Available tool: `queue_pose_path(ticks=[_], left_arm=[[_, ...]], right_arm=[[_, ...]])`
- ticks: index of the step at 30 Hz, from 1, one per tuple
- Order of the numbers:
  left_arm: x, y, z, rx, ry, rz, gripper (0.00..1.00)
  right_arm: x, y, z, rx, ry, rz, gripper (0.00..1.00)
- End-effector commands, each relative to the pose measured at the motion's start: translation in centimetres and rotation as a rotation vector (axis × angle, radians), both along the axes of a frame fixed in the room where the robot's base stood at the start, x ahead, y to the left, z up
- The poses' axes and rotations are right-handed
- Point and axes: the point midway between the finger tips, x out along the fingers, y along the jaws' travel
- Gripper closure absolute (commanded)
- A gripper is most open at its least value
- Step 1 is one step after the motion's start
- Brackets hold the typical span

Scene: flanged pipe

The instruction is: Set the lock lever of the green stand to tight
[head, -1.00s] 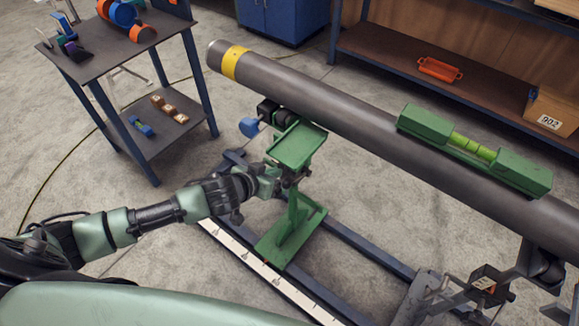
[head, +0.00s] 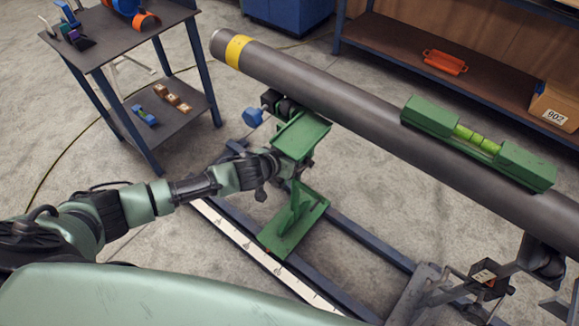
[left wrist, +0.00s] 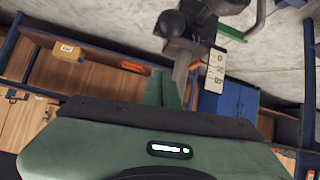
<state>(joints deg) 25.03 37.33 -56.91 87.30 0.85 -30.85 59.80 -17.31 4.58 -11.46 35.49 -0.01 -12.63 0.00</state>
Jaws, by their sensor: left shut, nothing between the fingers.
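The green stand (head: 294,228) stands upright on the dark floor rails, its green top plate (head: 301,134) below the grey pipe (head: 330,95). A blue knob (head: 252,117) sticks out at its upper left. My left gripper (head: 284,168) is at the stand's near left side, just under the top plate, with its tips partly hidden. In the left wrist view its green fingers (left wrist: 163,88) are shut and empty. A dark ball-ended lever (left wrist: 171,24) shows beyond the fingers; I cannot tell its setting or whether they touch it. My right gripper is not in view.
A green level with a yellow-green vial (head: 478,142) sits on the pipe. A white scale strip (head: 240,245) lies along the near rail. A small table (head: 125,60) with parts is at left. A shelf with an orange tray (head: 445,62) and carton (head: 552,105) is behind.

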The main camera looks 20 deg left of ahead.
Motion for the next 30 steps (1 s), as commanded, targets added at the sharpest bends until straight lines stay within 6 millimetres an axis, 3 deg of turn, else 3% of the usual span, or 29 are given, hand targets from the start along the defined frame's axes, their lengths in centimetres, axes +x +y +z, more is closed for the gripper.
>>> queue_pose_path(ticks=[2, 9, 24, 30], left_arm=[[1.3, -0.4, -0.9, 0.001, -0.001, 0.0, 1.0], [-1.7, 0.1, -2.7, 0.001, 0.003, -0.001, 1.0], [-2.3, 0.2, -3.2, 0.0, -0.001, 0.0, 1.0], [-2.5, 0.2, -4.1, -0.013, -0.029, 0.001, 1.0]], right_arm=[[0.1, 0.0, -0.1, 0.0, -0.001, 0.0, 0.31], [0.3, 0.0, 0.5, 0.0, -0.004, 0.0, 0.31], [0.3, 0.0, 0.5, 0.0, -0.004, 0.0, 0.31], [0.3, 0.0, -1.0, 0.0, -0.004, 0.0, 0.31]])
